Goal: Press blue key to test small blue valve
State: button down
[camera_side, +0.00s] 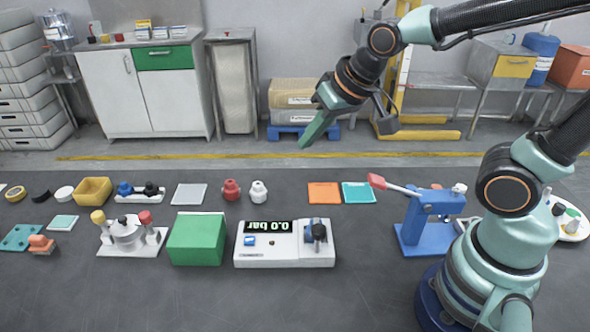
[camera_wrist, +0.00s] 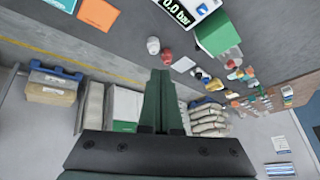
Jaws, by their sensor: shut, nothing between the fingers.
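A white tester (camera_side: 285,257) stands on the dark table, and its display (camera_side: 267,226) reads 0.0 bar. Its blue key (camera_side: 250,241) is at the left, below the display. A small dark valve with bluish parts (camera_side: 318,232) sits upright at the tester's right end. In the wrist view the tester is cut off at the top edge, with the blue key (camera_wrist: 202,9) beside the display. My gripper (camera_side: 305,144) is shut and empty, raised in the air well above and behind the tester. Its closed fingers (camera_wrist: 160,76) also show in the wrist view.
A green box (camera_side: 197,240) stands just left of the tester. A blue press (camera_side: 430,220) with a red-tipped lever stands to its right. A rack (camera_side: 139,196) holds a blue and a black valve. Red and white valves (camera_side: 231,189) stand behind. The table in front is clear.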

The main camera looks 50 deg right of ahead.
aim_at(252, 241)
jog(key=w+a+f+m+y, duration=0.2)
jog(key=a+f, duration=0.6)
jog(key=a, duration=0.4)
jog(key=shift+w+m+t, duration=0.3)
jog(key=shift+w+m, duration=0.2)
jog(key=shift+w, duration=0.65)
jog(key=shift+f, duration=4.4)
jog(key=shift+f, duration=0.1)
jog(key=shift+f, duration=0.35)
jog(key=shift+f, duration=0.45)
jog(key=shift+r, duration=0.9)
